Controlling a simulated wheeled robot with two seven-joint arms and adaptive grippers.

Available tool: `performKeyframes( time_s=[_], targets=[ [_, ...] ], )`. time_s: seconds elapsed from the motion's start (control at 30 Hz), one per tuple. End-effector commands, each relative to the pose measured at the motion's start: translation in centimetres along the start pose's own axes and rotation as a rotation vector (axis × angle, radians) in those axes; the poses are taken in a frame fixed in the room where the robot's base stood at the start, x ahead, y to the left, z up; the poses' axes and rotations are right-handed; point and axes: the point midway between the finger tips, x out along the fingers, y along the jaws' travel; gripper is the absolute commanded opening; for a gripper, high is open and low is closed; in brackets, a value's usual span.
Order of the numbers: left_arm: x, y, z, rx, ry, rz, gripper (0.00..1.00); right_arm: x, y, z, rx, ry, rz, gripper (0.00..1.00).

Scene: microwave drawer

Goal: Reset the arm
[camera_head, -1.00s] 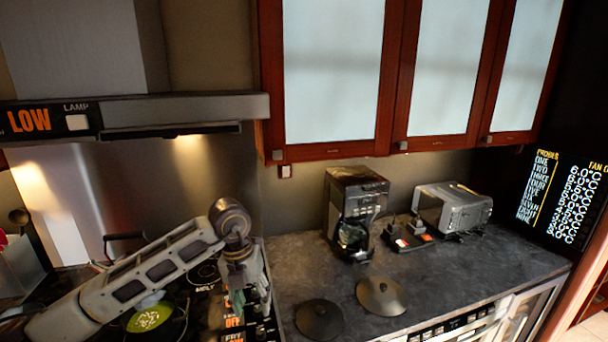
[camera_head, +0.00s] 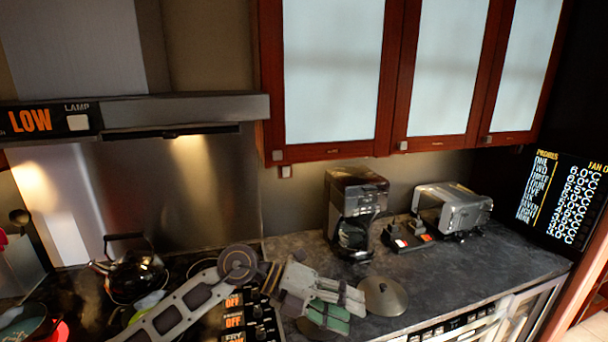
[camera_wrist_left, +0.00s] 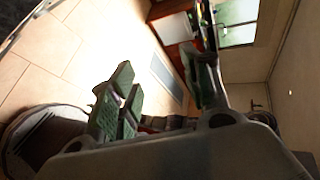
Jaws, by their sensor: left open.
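My left arm comes in from the lower left in the head view. My left gripper (camera_head: 340,306) is open and empty, with its green-padded fingers pointing right over the counter's front part. It is above the dark round lid, which it mostly hides, and just left of a second round lid (camera_head: 382,296). In the left wrist view my left gripper's fingers (camera_wrist_left: 160,92) stand apart with nothing between them, facing a tiled floor (camera_wrist_left: 65,50). My right gripper is not in view.
A coffee maker (camera_head: 355,212) and a toaster (camera_head: 452,208) stand at the back of the dark counter (camera_head: 460,264). A kettle (camera_head: 134,274) stands on the stove at left. Wall cabinets (camera_head: 335,70) and a range hood (camera_head: 180,112) hang above. The counter's right front part is clear.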

Motion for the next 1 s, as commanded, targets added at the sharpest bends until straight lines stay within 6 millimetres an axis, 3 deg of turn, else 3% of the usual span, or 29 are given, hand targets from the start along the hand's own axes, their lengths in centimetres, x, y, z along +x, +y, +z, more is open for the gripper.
performKeyframes(
  time_s=[0.23,0.5,0.73,1.0],
  targets=[
    [0.1,-5.2,-0.1,-0.043,-0.070,-0.303,0.47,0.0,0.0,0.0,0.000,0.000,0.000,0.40],
    [-2.3,-9.4,1.2,-0.131,-0.192,-0.601,0.47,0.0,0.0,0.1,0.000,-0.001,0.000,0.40],
    [-5.8,-11.0,3.2,-0.241,-0.328,-0.824,0.47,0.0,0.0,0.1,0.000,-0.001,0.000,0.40],
    [-10.5,-10.2,5.8,-0.409,-0.518,-1.038,0.47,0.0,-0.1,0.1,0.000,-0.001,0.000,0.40]
  ],
)
